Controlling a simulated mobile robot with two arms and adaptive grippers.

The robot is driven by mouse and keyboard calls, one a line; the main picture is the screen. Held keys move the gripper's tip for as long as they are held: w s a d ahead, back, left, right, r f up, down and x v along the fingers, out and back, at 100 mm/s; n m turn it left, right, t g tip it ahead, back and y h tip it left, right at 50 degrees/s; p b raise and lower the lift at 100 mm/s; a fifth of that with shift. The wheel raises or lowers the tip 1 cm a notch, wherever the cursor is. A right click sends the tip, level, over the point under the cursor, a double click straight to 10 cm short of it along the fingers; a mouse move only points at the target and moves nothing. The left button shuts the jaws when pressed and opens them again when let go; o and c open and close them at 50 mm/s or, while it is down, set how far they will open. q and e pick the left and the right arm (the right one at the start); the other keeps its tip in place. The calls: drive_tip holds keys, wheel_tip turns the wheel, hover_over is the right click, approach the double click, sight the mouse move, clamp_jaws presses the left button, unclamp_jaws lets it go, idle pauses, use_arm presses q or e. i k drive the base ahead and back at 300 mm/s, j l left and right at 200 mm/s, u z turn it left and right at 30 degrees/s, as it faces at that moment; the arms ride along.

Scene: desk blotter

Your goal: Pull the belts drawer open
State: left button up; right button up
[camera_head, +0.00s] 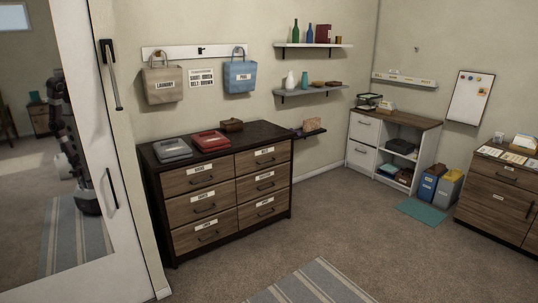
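A dark-framed dresser (231,200) with wood-coloured fronts stands against the back wall, left of the middle. It has two columns of three drawers, each with a white label and a dark bar handle. The left column holds a top drawer (190,178), a middle drawer (194,211) and a bottom drawer (220,229). The right column has a top drawer (280,152), a middle drawer (281,175) and a bottom drawer (281,205). All look shut. The labels are too small to read surely, so I cannot tell which is the belts drawer. Neither gripper is directly in view.
A grey box (172,150), a red box (211,141) and a small brown box (232,125) sit on the dresser. Carpet before it is clear, with a flat striped rug (312,284). A mirrored door (85,200) stands left; cabinets and bins stand right.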

sight(250, 160)
drive_tip(key=i+j, duration=0.1)
drive_tip(key=i, duration=1.55)
drive_tip(key=i+j, duration=0.15)
drive_tip(key=i, duration=0.65)
